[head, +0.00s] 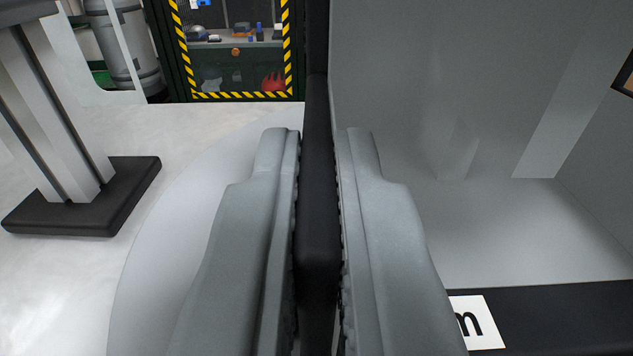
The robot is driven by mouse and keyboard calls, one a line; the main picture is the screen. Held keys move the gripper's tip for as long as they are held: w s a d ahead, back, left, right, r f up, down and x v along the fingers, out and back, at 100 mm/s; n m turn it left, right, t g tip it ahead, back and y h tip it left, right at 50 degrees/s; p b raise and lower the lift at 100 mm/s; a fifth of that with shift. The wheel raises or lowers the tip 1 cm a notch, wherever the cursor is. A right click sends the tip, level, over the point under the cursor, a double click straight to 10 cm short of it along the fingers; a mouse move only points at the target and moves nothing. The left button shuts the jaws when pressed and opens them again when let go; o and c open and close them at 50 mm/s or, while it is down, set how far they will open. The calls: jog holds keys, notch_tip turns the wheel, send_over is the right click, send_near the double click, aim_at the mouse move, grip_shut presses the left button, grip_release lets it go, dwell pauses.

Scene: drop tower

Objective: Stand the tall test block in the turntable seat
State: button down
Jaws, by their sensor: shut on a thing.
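My gripper (318,150) is shut on a black upright bar (318,230), with one grey finger on each side of it. The bar runs up along the left edge of a grey panel or enclosure, and looks like part of its frame or handle. I cannot make out the tall test block for certain; a faint pale block shape (458,148) shows in the grey area on the right. I cannot identify the turntable seat. The fingers hide part of the bar and the surface behind them.
A grey column on a black base (82,205) stands at left on a pale surface (215,125). A black lower edge (570,315) carries a white label (478,322). A yellow-and-black striped frame (287,50) surrounds a shelf with small items at the back.

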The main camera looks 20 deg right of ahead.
dwell(0.3)
jog(key=c, duration=1.5)
grip_release()
jog(key=shift+c, duration=0.2)
jog(key=v, duration=1.2)
jog(key=shift+r, duration=0.2)
